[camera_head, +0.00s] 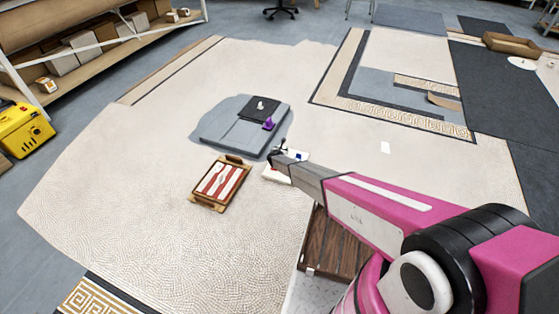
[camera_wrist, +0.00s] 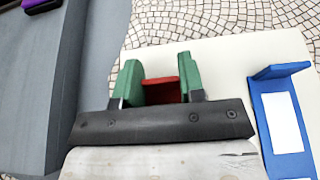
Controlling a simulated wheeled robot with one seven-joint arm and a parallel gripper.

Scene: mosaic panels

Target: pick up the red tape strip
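The red tape strip (camera_wrist: 161,90) shows in the wrist view as a small red piece between the two green fingers of my gripper (camera_wrist: 160,84). It fills the gap and appears to touch both fingers; its lower part is hidden behind the dark gripper body. My gripper looks shut on it, over a white board (camera_wrist: 215,75). In the head view my gripper (camera_head: 279,153) is at the board's (camera_head: 273,173) upper edge, and the red strip cannot be made out there.
A blue piece with a white label (camera_wrist: 281,118) lies on the board, right of my gripper. A grey slab (camera_head: 233,132) with a purple object (camera_head: 269,124) is beyond the board. A wooden tray (camera_head: 208,206) with red and white contents stands left. Open mosaic floor surrounds them.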

